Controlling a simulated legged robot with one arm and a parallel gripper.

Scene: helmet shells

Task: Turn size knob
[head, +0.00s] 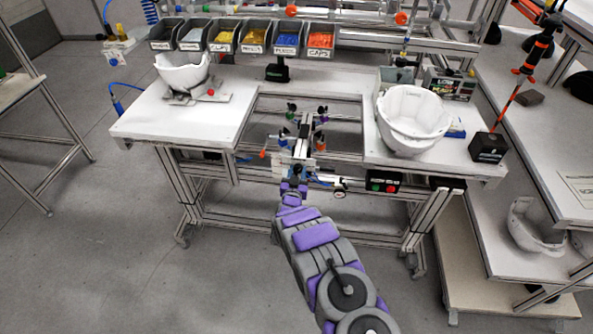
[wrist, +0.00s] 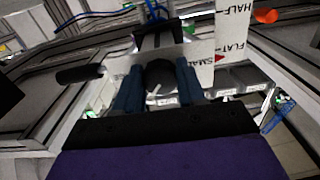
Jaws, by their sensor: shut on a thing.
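The size knob (wrist: 160,76) is a dark round piece with a pale line on it, in the middle of the wrist view. My gripper (wrist: 158,88) has its two blue fingers shut on the knob, one on each side. A white label plate (wrist: 200,58) beside the knob reads HALF, FLAT and a partly hidden word starting SMA. A red triangle (wrist: 219,58) lies by the lower words. In the head view my gripper (head: 297,172) is at the fixture (head: 301,150) in the gap of the workbench. The knob is too small to make out there.
White helmet shells stand on the bench at left (head: 183,72) and right (head: 412,120). Labelled parts bins (head: 254,38) line the back. A box with red and green buttons (head: 383,182) hangs on the bench front.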

